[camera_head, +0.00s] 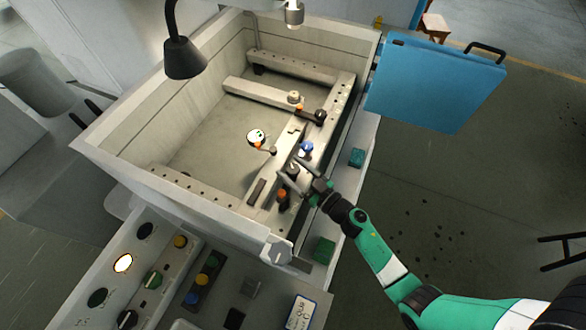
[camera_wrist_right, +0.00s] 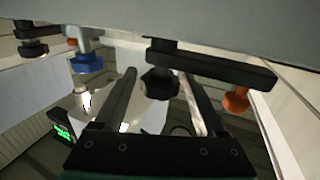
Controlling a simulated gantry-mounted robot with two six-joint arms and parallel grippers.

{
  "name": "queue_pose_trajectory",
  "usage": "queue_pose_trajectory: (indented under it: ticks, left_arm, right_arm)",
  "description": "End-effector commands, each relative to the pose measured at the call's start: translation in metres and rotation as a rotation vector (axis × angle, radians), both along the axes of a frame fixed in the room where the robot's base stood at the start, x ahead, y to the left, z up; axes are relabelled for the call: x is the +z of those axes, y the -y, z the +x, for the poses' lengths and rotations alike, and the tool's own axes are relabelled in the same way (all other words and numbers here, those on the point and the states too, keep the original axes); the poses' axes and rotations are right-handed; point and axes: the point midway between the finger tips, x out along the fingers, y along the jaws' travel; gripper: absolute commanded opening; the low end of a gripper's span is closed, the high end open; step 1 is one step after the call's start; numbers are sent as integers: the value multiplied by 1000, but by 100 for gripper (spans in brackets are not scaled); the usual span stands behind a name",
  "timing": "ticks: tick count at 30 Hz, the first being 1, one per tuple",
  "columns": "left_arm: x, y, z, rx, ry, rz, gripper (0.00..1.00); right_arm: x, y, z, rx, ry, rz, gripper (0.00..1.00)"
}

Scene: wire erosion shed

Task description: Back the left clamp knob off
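The clamp nearer to me has a black lobed knob (camera_wrist_right: 160,84) under a dark clamp bar (camera_wrist_right: 215,63) in the right wrist view. An orange-tipped screw (camera_wrist_right: 236,100) sits at the bar's other end; it shows in the head view (camera_head: 282,195) too. My right gripper (camera_head: 289,168) is at this clamp. Its fingers are apart, one on each side of the knob in the wrist view (camera_wrist_right: 162,82); I cannot tell whether they touch it. The other clamp's black knob (camera_head: 320,116) stands farther back on the rail. My left gripper is not in view.
A blue knob (camera_head: 306,147) stands between the clamps, close to my right gripper. The pale tank wall (camera_head: 190,205) rises around the rails. A black lamp (camera_head: 184,57) hangs over the tank's left side.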

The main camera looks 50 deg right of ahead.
Motion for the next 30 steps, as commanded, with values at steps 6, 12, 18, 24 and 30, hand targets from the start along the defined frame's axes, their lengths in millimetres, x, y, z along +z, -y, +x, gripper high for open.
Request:
queue_pose_trajectory:
  ticks: [6,12,18,24,30]
  left_arm:
    - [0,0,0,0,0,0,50]
    - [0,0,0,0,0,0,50]
    - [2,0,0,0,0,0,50]
    - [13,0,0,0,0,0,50]
    - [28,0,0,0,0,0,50]
  right_arm:
    - [0,0,0,0,0,0,31]
    - [0,0,0,0,0,0,0]
    - [1,0,0,10,0,0,0]
    - [3,1,0,67,-1,1,0]
    - [4,3,0,192,-1,0,0]
